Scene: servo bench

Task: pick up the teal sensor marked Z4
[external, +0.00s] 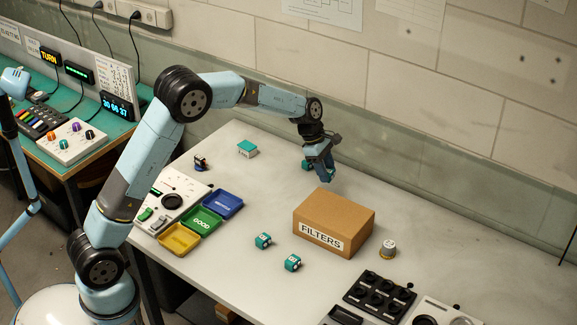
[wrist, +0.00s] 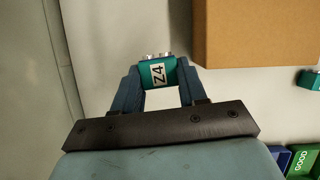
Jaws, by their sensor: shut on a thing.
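The teal sensor marked Z4 (wrist: 158,75) sits between the two blue fingers of my gripper (wrist: 157,84) in the wrist view, with its white label facing the camera. My gripper is shut on it. In the external view my gripper (external: 320,171) is low over the far part of the bench, behind the cardboard box. A teal bit of the held sensor (external: 307,164) shows beside the fingers there. I cannot tell whether the sensor touches the bench.
The FILTERS box (external: 325,225) stands close in front of my gripper. Two other teal sensors (external: 263,241) (external: 292,263) lie left of it, near the blue, green and yellow trays (external: 203,219). A teal box (external: 247,149) lies farther left.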

